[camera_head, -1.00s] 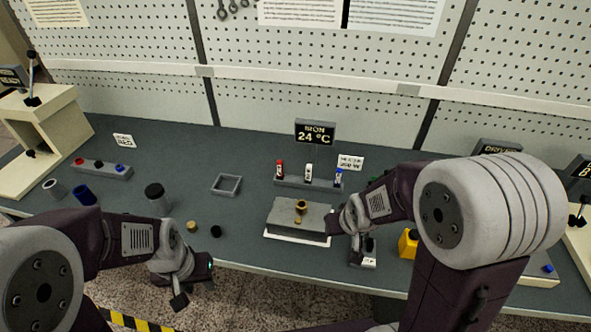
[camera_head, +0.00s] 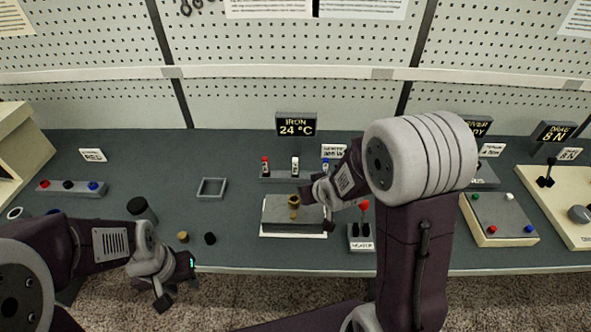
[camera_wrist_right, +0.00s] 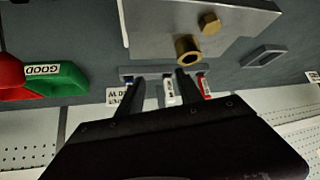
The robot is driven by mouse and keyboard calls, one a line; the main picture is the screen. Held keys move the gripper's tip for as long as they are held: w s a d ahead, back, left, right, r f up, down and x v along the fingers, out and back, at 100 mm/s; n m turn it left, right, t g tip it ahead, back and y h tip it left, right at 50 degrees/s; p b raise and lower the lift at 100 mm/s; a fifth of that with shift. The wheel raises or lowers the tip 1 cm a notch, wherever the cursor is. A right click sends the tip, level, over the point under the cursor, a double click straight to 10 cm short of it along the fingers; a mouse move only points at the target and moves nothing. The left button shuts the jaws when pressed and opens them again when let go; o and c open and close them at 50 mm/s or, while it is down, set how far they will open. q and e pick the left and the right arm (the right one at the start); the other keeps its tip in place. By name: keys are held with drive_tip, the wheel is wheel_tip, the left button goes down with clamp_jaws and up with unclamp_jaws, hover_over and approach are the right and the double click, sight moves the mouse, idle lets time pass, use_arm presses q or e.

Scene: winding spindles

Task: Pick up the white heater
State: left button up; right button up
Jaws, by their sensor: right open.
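The white heater (camera_head: 295,164) stands between a red one (camera_head: 265,165) and a blue one (camera_head: 326,164) in a grey rack (camera_head: 279,176) at the back of the bench. In the right wrist view the white heater (camera_wrist_right: 169,91) shows between my right gripper's fingers (camera_wrist_right: 158,80), which are apart and empty. The red heater (camera_wrist_right: 205,87) is just right of them. In the head view my right gripper (camera_head: 306,196) is low over the grey iron block, in front of the rack, its tips partly hidden. My left gripper (camera_head: 174,284) hangs at the bench's front edge, away from the heaters; its jaw opening is unclear.
The iron block (camera_head: 277,212) carries brass parts (camera_head: 293,203) close to my right gripper. A labelled stand (camera_head: 361,236) and a red-topped part (camera_head: 364,206) are to its right. A green GOOD tray (camera_wrist_right: 62,81) shows in the wrist view.

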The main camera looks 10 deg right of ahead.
sight(295, 163)
drive_tip(key=w+t, duration=0.1)
drive_tip(key=w, duration=0.2)
drive_tip(key=w+t, duration=0.1)
drive_tip(key=w, duration=0.1)
drive_tip(key=w+t+y, duration=0.1)
drive_tip(key=w+t, duration=0.1)
drive_tip(key=w, duration=0.1)
drive_tip(key=shift+w+a+n, duration=0.3)
drive_tip(key=shift+w+a+r, duration=0.15)
drive_tip(key=shift+w, duration=0.2)
drive_tip(key=p+x, duration=0.1)
drive_tip(key=x, duration=0.2)
drive_tip(key=shift+w, duration=0.35)
drive_tip(key=p+x, duration=0.1)
drive_tip(key=x, duration=0.3)
drive_tip(key=shift+w, duration=0.2)
drive_tip(key=shift+w+f, duration=0.25)
drive_tip(key=shift+w, duration=0.15)
drive_tip(key=shift+s, duration=0.1)
clamp_jaws()
